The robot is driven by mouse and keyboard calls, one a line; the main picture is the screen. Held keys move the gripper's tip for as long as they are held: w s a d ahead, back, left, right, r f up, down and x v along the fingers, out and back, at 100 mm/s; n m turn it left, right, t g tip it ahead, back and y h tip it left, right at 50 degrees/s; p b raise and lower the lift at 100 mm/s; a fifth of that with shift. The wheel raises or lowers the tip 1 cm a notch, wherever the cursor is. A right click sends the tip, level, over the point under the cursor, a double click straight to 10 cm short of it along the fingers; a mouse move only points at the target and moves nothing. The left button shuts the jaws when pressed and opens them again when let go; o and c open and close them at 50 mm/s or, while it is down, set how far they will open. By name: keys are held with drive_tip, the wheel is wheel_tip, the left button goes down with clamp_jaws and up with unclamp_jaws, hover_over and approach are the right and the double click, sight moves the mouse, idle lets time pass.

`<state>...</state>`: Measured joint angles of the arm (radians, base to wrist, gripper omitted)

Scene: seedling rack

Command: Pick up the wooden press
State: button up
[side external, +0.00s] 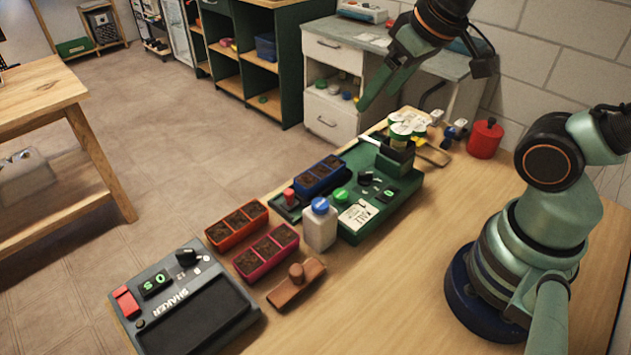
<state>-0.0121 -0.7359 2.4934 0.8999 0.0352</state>
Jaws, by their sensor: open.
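The wooden press (296,285) lies on the table at the front middle. It is a brown flat block with a round knob on top. My gripper (377,97) is in the upper part of the side view, raised above the far end of the table. It is open, with nothing seen between its fingers. It is well apart from the press, up and to the right of it in the picture.
Orange (237,224) and magenta (266,252) seedling trays sit left of the press. A white bottle with a blue cap (320,226) stands behind it. A shaker (190,305) is at front left. A green device (385,205) and red canister (485,138) stand farther back. Table right of the press is clear.

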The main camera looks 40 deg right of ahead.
drive_tip(key=w+a+f+m+g+y, duration=0.1)
drive_tip(key=a+f+m+g, duration=0.3)
drive_tip(key=a+m, duration=0.6)
drive_tip(key=m+g+h, duration=0.1)
drive_tip(key=m+g, duration=0.1)
drive_tip(key=m, duration=0.4)
hover_over(296, 269)
wheel_tip(296, 269, down, 8)
drive_tip(key=f, duration=0.6)
drive_tip(key=shift+w+a+f, duration=0.1)
drive_tip(key=shift+a+f, duration=0.15)
drive_tip(key=shift+f, duration=0.05)
drive_tip(key=f, duration=0.3)
drive_tip(key=shift+d+f, duration=0.25)
drive_tip(key=shift+f, duration=0.85)
clamp_jaws()
